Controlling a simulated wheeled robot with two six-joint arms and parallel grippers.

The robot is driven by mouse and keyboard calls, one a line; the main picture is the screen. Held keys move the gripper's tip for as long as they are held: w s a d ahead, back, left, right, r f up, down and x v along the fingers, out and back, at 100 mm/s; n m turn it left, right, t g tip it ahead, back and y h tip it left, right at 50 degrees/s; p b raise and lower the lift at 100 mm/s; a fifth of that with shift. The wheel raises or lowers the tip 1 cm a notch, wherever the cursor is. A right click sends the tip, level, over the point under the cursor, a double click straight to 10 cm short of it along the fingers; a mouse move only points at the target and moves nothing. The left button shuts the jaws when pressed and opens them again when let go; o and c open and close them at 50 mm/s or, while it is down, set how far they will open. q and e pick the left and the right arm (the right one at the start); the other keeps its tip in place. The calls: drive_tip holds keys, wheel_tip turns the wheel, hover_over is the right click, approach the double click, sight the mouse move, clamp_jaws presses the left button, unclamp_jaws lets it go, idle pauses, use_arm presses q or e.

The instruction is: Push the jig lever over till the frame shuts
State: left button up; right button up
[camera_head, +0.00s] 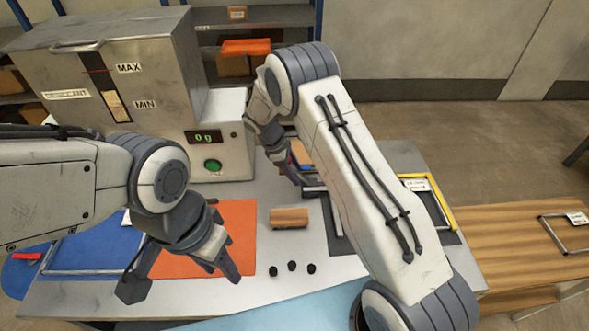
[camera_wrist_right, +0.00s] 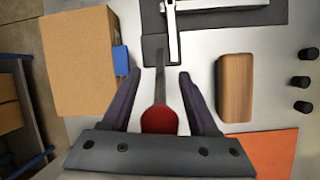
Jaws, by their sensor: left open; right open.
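In the right wrist view, the jig lever is a grey shaft (camera_wrist_right: 160,88) with a red knob (camera_wrist_right: 159,121). The knob lies between the spread fingers of my right gripper (camera_wrist_right: 158,82), with gaps visible on both sides. The shaft runs up to a dark jig base (camera_wrist_right: 155,48) with a pale metal frame bar (camera_wrist_right: 173,32). In the head view, my right gripper (camera_head: 288,168) is beside the dark jig base (camera_head: 338,238), and my arm hides much of the jig. I cannot tell the frame's angle. My left gripper (camera_head: 184,278) is open and empty over the orange mat.
A wooden block (camera_head: 289,218) and several small black pieces (camera_head: 291,267) lie on the grey table. The orange mat (camera_head: 238,225) is left of the block. A metal machine reading 0 g (camera_head: 205,137) stands behind. A cardboard box (camera_wrist_right: 82,60) is beside the lever.

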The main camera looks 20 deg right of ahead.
clamp_jaws()
idle(1.5)
